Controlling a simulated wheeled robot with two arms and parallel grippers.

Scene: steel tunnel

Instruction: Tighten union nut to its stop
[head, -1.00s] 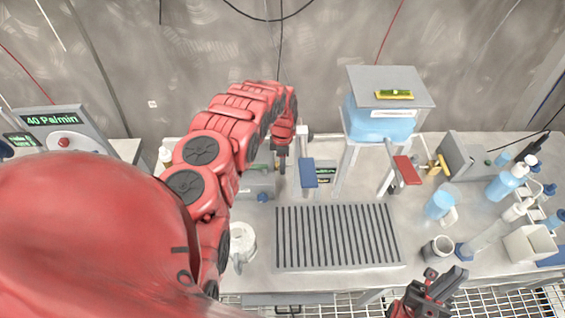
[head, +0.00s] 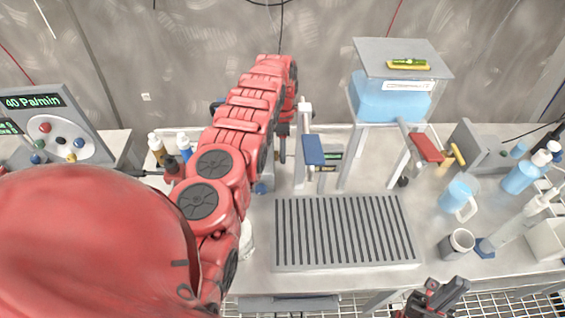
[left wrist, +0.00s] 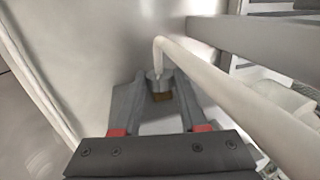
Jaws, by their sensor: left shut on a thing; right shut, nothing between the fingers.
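In the left wrist view, a small grey fitting with a brown lower part, apparently the union nut (left wrist: 158,85), sits at the end of a bent whitish pipe (left wrist: 225,88). The fingers of my left gripper (left wrist: 160,92) close on it from both sides. In the head view my left gripper (head: 283,157) hangs down behind the bench's middle, left of a blue-handled lever (head: 314,150); the nut is hidden there by my arm. My right gripper (head: 440,298) is shut and empty at the bench's front edge.
A slotted grey tray (head: 345,264) lies on the bench front. A blue tank (head: 390,100) stands behind it, with a red-handled lever (head: 426,147). Mugs and bottles crowd the right.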

